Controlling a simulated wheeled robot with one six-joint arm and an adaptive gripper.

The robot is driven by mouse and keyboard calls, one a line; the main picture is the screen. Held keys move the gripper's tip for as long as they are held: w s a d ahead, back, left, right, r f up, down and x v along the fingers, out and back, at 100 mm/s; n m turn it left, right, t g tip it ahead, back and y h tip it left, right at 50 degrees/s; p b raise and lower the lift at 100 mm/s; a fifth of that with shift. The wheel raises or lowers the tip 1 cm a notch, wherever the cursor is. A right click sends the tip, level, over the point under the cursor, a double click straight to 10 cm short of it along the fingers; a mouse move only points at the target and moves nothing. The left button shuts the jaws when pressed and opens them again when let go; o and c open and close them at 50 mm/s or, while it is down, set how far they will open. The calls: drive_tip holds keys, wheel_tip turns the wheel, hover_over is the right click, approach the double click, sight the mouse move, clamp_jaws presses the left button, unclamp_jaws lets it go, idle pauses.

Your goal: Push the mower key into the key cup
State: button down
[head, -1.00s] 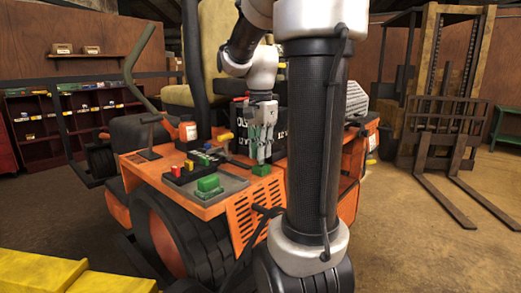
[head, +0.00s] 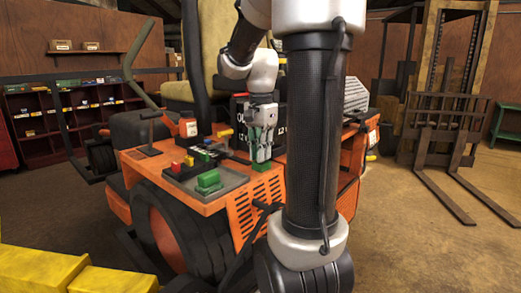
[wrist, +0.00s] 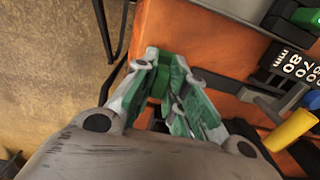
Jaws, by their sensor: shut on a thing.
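The mower (head: 225,203) is orange and stands left of centre in the head view. My gripper (head: 262,161) points down at the right part of its deck, close to the surface. In the wrist view my gripper (wrist: 166,72) has its green-padded fingers closed around a small green piece, which I take to be the mower key (wrist: 157,85). Only part of it shows between the fingertips, over or on the orange deck. I cannot make out the key cup; the fingers may hide it. I cannot tell whether the key touches a cup.
Left of my gripper, a dark tray (head: 232,181) on the deck holds a green block (head: 208,180). Small coloured controls stand behind it. A yellow handle (wrist: 290,130) is close to the right finger in the wrist view. A forklift (head: 440,130) stands at the right.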

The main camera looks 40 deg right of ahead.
drive_tip(key=shift+f, duration=0.3)
drive_tip(key=c, duration=1.4)
unclamp_jaws()
drive_tip(key=shift+o, duration=0.2)
wheel_tip(320, 180, up, 12)
